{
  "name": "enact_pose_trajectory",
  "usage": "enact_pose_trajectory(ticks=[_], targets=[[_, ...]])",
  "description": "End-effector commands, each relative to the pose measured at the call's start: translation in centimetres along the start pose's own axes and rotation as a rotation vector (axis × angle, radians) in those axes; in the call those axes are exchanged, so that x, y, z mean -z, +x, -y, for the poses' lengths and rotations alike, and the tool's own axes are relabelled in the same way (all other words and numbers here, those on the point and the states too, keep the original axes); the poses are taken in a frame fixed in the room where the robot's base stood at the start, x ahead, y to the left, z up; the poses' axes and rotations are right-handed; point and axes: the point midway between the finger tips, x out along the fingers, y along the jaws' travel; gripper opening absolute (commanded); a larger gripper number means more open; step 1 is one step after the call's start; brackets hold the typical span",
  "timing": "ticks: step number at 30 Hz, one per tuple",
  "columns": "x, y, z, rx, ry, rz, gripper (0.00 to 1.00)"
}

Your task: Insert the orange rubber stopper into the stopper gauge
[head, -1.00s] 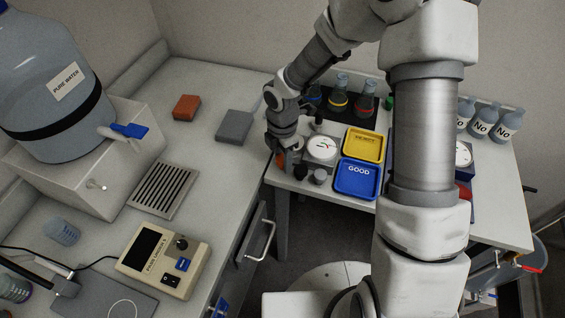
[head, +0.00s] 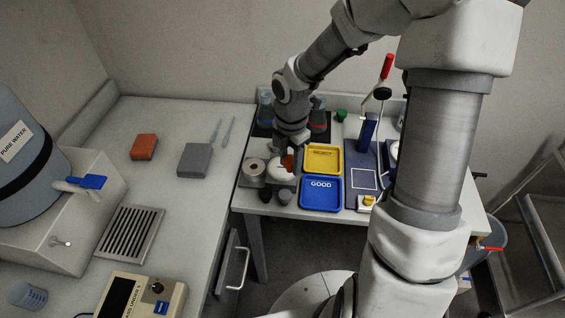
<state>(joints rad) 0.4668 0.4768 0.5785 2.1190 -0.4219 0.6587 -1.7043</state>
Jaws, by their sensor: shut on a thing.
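The orange rubber stopper (head: 288,162) is at the lower end of my gripper (head: 289,150) in the head view. My gripper points down and is shut on it; its fingers are small and partly hidden. The stopper appears in front of the white round dial (head: 277,174) of the gauge and covers part of it. A grey round piece with a dark centre hole (head: 255,167) stands just left of the dial and looks like part of the stopper gauge. I cannot tell how high the stopper is above the dial.
A yellow tray (head: 323,145) and a blue GOOD tray (head: 337,193) lie right of the gauge. A dark stopper (head: 265,195) and a grey stopper (head: 284,197) stand in front. A blue lever stand (head: 367,134) is further right. Flasks stand behind my gripper.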

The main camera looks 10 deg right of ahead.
Motion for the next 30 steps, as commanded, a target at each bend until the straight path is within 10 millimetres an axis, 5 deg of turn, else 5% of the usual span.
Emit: enact_pose_trajectory(ticks=[19, 30], targets=[[0.0, -3.1, 0.0, 0.0, 0.0, 0.0, 0.0], [0.0, -3.2, 0.0, 0.0, 0.001, 0.0, 0.0]])
